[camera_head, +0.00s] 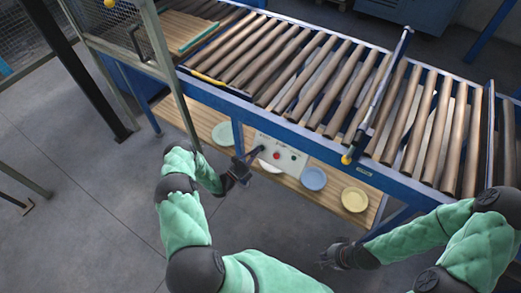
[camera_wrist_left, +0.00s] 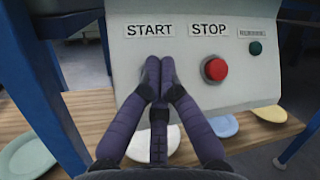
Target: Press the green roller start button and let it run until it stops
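The control panel (camera_wrist_left: 280,85) is a pale sloped box with START and STOP labels; it also shows in the head view (camera_head: 263,143). My left gripper (camera_wrist_left: 160,64) is in front of it, its fingertips together right below the START label (camera_wrist_left: 149,30). They cover the spot under that label, so the start button is hidden. I cannot tell whether the tips touch it. The red stop button (camera_wrist_left: 215,69) is to the right of the fingers. A small dark green button or lamp (camera_wrist_left: 255,48) is further right. My right gripper (camera_head: 330,259) is low and away from the panel.
The roller conveyor (camera_head: 300,75) runs above the panel in a blue frame. Plates, including a blue one (camera_head: 314,179) and a yellow one (camera_head: 354,199), lie on the wooden shelf (camera_head: 328,192) below. A post stands left of my left arm. The floor in front is clear.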

